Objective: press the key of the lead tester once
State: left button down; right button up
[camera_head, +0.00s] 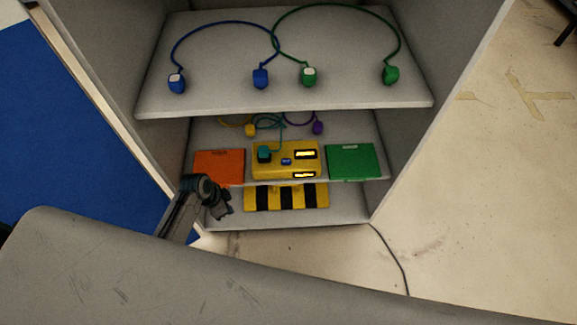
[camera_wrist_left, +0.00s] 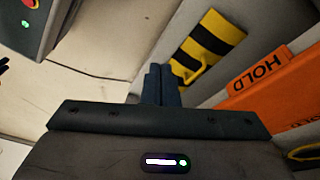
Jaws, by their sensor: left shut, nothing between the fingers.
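The yellow lead tester (camera_head: 308,170) stands on the middle shelf of the cabinet. It has two lit displays on its right side and a small blue key (camera_head: 286,161) near its middle. A teal plug (camera_head: 264,154) sits at its left part, with a teal cable rising behind. My left gripper (camera_head: 224,210) is shut and empty, low and to the left of the tester, in front of the shelves. Its closed fingers show in the left wrist view (camera_wrist_left: 161,85), pointing near the striped block. The tester cannot be made out in the left wrist view. My right gripper is not in view.
An orange panel (camera_head: 218,167), marked HOLD in the left wrist view (camera_wrist_left: 268,80), lies left of the tester; a green panel (camera_head: 351,162) lies right. A yellow-black striped block (camera_head: 286,198) is below. Blue (camera_head: 213,25) and green (camera_head: 336,6) leads lie on the upper shelf (camera_head: 290,94).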

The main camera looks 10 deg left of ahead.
pick_arm(q)
jog(key=s+f+n+y, duration=0.1)
jog(key=s+f+n, duration=0.3)
jog(key=s+f, duration=0.8)
jog(key=s+a+f+n+y, duration=0.1)
jog(key=s+f+n, duration=0.4)
jog(key=s+f, duration=0.6)
jog(key=s+y, duration=0.1)
jog(key=s, duration=0.6)
jog(key=shift+a+f+n+y, duration=0.2)
jog(key=shift+f+n+y, duration=0.1)
jog(key=shift+f, duration=0.05)
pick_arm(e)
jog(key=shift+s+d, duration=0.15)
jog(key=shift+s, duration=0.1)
pick_arm(q)
jog(key=shift+s, duration=0.1)
